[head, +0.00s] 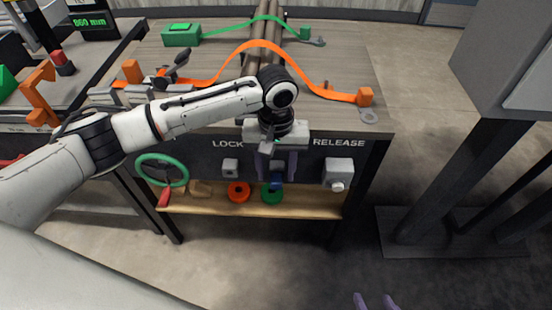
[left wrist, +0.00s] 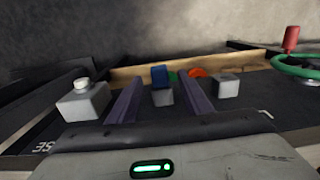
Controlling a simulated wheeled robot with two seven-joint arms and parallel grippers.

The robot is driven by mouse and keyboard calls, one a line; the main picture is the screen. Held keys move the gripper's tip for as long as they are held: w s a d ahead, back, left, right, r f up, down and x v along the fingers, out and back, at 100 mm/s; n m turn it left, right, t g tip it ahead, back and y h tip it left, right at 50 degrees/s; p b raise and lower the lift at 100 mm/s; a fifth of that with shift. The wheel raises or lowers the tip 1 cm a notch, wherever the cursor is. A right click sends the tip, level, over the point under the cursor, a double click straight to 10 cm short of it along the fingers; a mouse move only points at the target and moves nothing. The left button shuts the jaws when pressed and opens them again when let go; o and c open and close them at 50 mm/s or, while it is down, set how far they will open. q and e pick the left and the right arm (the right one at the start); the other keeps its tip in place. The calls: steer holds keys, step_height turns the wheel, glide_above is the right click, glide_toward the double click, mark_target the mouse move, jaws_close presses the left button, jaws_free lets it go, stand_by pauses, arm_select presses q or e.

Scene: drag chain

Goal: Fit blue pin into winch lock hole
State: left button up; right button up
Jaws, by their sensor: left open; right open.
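The blue pin (head: 276,183) is at the front panel below my left gripper (head: 280,170). In the left wrist view the blue pin (left wrist: 160,75) stands at a grey block (left wrist: 163,97), between the two open fingers (left wrist: 162,84) with space on both sides. How deep it sits in the block is hidden. Another grey block (head: 338,171) with a pale knob is under RELEASE. My right gripper (head: 375,302) shows only its open fingertips at the bottom edge, far from the panel.
A green handwheel (head: 162,170) with a red handle is left of the LOCK block. An orange strap (head: 260,44) crosses the bench top. Floor in front is clear.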

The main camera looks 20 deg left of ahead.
mark_target(276, 180)
arm_select(q)
steer(key=shift+f, duration=1.55)
jaws_close()
